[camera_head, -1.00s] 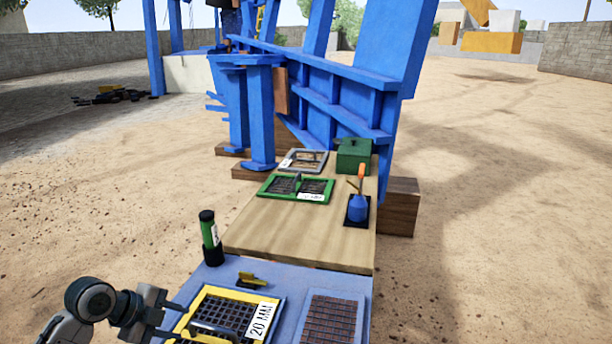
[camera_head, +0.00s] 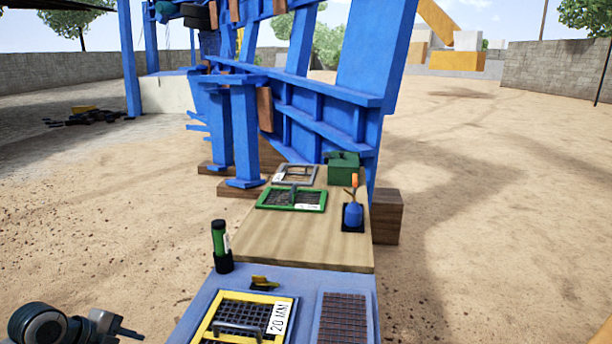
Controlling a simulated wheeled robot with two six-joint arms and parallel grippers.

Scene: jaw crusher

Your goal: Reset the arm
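My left gripper (camera_head: 128,332) is low at the left edge of the view, left of the blue-grey table top (camera_head: 200,302). It is apart from the yellow-framed screen (camera_head: 205,325) labelled 20 MM, which lies on that table with its handle showing. The lower part of the gripper is cut off by the frame, so its opening does not show clearly. I see nothing held in the visible part. My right gripper is not in view.
A green cylinder (camera_head: 219,240) in a dark holder stands at the table's far left corner. A brown mesh panel (camera_head: 343,320) lies at right. Blue crusher steelwork (camera_head: 300,110) rises behind.

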